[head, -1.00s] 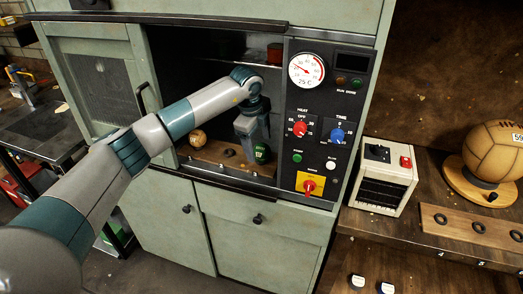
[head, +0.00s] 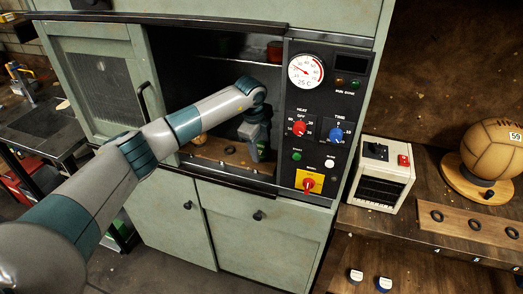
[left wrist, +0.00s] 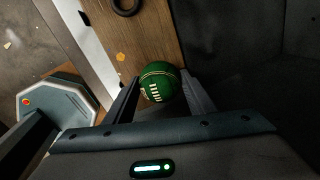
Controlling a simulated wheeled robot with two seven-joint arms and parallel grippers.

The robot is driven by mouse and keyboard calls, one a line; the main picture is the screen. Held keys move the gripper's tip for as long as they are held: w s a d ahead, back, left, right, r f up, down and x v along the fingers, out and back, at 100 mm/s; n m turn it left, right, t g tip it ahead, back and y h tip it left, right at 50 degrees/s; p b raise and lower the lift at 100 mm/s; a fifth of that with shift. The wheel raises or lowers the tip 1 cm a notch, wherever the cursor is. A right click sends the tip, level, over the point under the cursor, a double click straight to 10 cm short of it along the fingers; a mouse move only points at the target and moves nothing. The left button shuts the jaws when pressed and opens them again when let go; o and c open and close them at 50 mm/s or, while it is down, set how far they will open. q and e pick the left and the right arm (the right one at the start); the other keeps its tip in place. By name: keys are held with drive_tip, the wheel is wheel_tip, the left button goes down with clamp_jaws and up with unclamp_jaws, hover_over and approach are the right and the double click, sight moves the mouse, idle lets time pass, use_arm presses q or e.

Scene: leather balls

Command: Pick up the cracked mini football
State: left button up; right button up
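A small green ball with white lacing and a pale seam (left wrist: 158,82) rests on a wooden board inside the open cabinet; I cannot make out a crack on it. My left gripper (head: 259,148) reaches into the cabinet over this ball and mostly hides it in the head view. In the left wrist view the left gripper (left wrist: 160,92) is open, with one finger on each side of the green ball. A brown ball (head: 199,140) sits at the left of the compartment, mostly hidden behind my arm. My right gripper is not in view.
The wooden board (head: 211,151) has dark rings, one also near the ball in the wrist view (left wrist: 126,5). A larger brown ball (head: 493,148) stands on the right bench.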

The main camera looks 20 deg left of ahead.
sight(261, 143)
use_arm(q)
drive_tip(key=shift+r, duration=0.1)
drive_tip(key=shift+r+b, duration=0.4)
drive_tip(key=shift+r, duration=0.1)
drive_tip(key=b+v, duration=0.1)
drive_tip(key=v, duration=0.1)
drive_tip(key=w+b+v, duration=0.1)
drive_tip(key=v, duration=0.1)
drive_tip(key=b+v, duration=0.1)
drive_tip(key=v, duration=0.2)
drive_tip(key=shift+w+d+r, duration=0.25)
drive_tip(key=shift+w+r, duration=0.05)
drive_tip(key=shift+w, duration=0.05)
drive_tip(key=shift+r, duration=0.75)
